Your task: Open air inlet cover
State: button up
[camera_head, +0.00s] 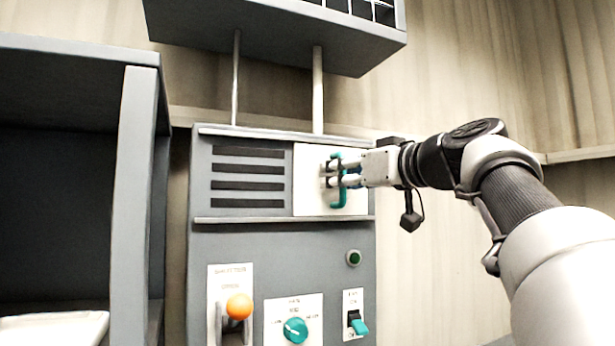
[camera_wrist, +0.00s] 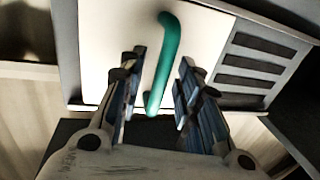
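The air inlet cover (camera_head: 306,190) is a white panel on the upper right front of the grey cabinet, beside several dark slots (camera_head: 248,176). Its teal bar handle (camera_head: 338,199) stands upright in the head view. The cover (camera_wrist: 208,28) and handle (camera_wrist: 168,55) also show in the wrist view. My gripper (camera_head: 336,175) is at the handle, reaching in from the right. In the wrist view my gripper (camera_wrist: 160,78) is open, with one finger on each side of the handle and visible gaps to both. The fingers hide part of the handle in the head view.
Below are a lever with an orange knob (camera_head: 239,306), a teal dial (camera_head: 295,330), a teal switch (camera_head: 359,326) and a green button (camera_head: 354,258). A ledge (camera_head: 285,219) runs under the cover. A grey hood (camera_head: 275,35) hangs above. A grey frame (camera_head: 137,190) stands left.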

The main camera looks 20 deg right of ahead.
jog(key=s+d, duration=0.2)
jog(key=s, duration=1)
jog(key=shift+d, duration=0.15)
